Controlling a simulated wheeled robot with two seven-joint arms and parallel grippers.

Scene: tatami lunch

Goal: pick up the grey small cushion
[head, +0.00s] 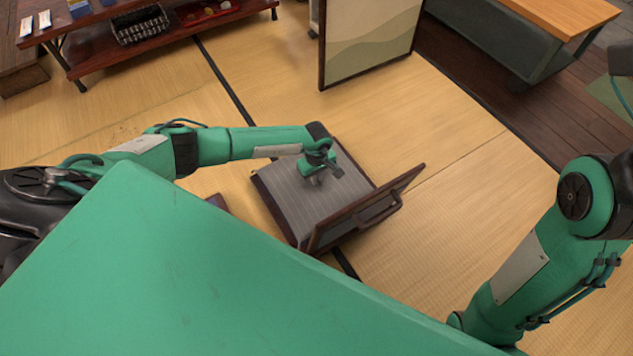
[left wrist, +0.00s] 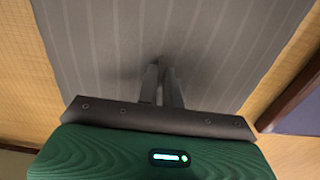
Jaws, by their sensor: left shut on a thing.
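The grey small cushion (head: 293,201), flat and finely striped, is at the low dark-wood floor chair (head: 345,228). I cannot tell whether it rests on the seat or is slightly raised. My left gripper (head: 316,179) points down at the cushion's middle. In the left wrist view the cushion (left wrist: 95,50) fills most of the upper picture, and the two fingers of the left gripper (left wrist: 162,80) are close together, pinching its fabric. The fingertips are partly sunk from sight. My right arm shows at the right of the head view, but its gripper is out of view.
A framed panel (head: 368,35) stands behind on the tatami (head: 450,115). A low dark shelf (head: 165,50) with a black basket (head: 141,25) is at the back left. A wood-topped bench (head: 565,15) is at the back right. The tatami right of the chair is clear.

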